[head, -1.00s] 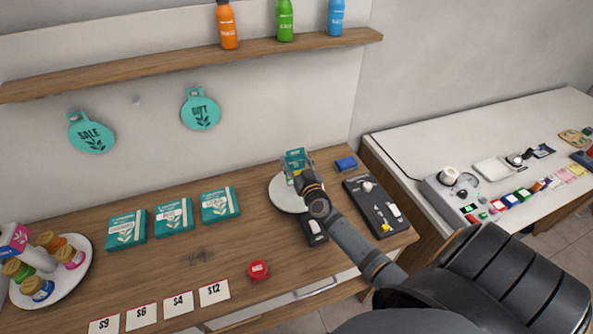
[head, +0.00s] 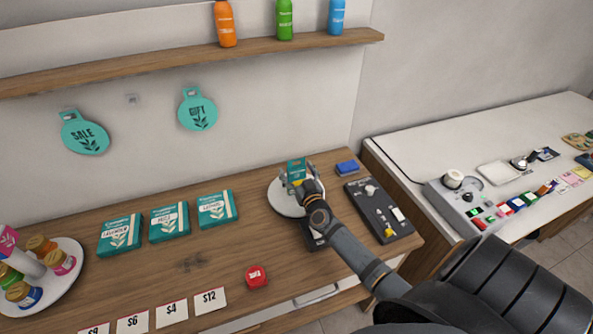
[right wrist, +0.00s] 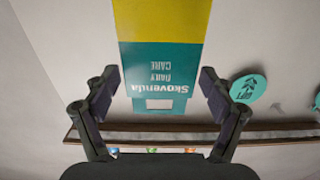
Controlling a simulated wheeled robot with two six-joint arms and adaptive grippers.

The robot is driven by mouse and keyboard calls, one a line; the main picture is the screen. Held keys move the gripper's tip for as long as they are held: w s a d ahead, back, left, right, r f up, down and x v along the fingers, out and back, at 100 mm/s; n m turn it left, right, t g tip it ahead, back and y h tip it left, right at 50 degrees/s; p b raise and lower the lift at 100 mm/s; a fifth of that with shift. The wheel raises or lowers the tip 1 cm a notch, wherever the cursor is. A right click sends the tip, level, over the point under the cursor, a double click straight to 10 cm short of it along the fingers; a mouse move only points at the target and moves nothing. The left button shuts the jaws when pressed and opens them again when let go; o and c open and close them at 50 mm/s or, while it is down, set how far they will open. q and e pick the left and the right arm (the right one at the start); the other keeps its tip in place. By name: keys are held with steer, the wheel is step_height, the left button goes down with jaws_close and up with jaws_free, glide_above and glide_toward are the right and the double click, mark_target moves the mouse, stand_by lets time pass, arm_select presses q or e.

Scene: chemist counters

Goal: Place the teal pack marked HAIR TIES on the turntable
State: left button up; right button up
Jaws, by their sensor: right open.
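A teal and yellow pack (head: 297,171) stands upright over the white round turntable (head: 277,203) on the wooden counter. In the right wrist view the pack (right wrist: 160,60) shows upside down, reading "Skovenda DAILY CARE"; HAIR TIES is not readable. My right gripper (head: 298,182) is in front of the pack, over the turntable. In the right wrist view its fingers (right wrist: 162,92) are spread on either side of the pack, with gaps between them and it. The gripper and arm hide part of the turntable and the pack's base. My left gripper is not in view.
Teal boxes (head: 216,209) lie to the left. A red round item (head: 256,276) and price cards (head: 210,301) are near the front. A shelf (head: 180,66) runs above.

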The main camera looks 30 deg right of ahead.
steer(key=shift+r, duration=0.1)
steer(key=shift+s+r, duration=0.1)
steer(key=shift+s, duration=0.05)
steer(key=v, duration=1.1)
steer(key=shift+s+a+p, duration=0.2)
steer(key=shift+s+p, duration=0.15)
steer(key=shift+p, duration=0.05)
